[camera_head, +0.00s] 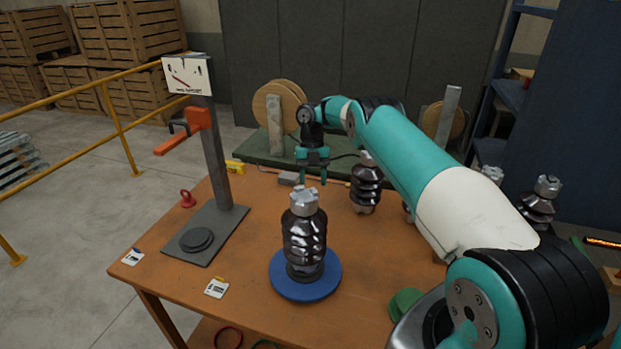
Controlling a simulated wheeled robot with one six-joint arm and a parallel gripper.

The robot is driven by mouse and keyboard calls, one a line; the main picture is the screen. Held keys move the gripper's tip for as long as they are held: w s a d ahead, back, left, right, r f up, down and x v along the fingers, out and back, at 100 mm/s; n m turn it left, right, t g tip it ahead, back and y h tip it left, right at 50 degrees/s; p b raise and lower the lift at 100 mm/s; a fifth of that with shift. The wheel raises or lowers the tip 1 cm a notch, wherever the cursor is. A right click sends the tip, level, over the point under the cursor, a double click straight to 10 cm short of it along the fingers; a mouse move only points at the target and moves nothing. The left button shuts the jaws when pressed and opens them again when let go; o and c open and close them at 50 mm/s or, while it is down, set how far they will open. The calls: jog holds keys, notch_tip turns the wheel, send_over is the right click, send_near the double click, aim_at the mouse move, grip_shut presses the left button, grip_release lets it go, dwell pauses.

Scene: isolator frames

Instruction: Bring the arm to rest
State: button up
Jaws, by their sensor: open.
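My gripper (312,170) hangs at the end of my teal and white arm, above the back part of the orange-brown table (250,262). Its fingers point down and are apart, with nothing seen between them. In the picture it is just above the metal cap of a dark ribbed insulator (304,240). That insulator stands upright on a round blue pad (306,288). Whether the fingers are over the cap or behind it is hard to tell.
A third insulator (538,204) stands at the right. A green bench (262,150) with wooden reels lies behind. Small cards (216,287) lie at the table's front left.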

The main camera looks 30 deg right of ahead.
dwell(0.4)
jog(key=s+a+r+m+t+b, duration=0.15)
jog(key=a+r+m+b, duration=0.4)
jog(key=a+r, duration=0.6)
jog(key=s+a+r+m+y+b, duration=0.15)
jog(key=s+a+r+m, duration=0.25)
jog(key=s+a+m, duration=0.5)
jog(key=s+a+f+m+b, duration=0.1)
jog(key=s+a+m+b, duration=0.1)
jog(key=s, duration=0.7)
jog(key=s+a+f+m+t+b, duration=0.1)
jog(key=s+a+m+b, duration=0.1)
jog(key=s, duration=0.7)
jog(key=s+a+f+m+t+b, duration=0.1)
jog(key=s+a+m, duration=0.3)
jog(key=s, duration=0.5)
jog(key=shift+f+b, duration=0.35)
jog(key=shift+b, duration=0.1)
jog(key=shift+m+y, duration=0.25)
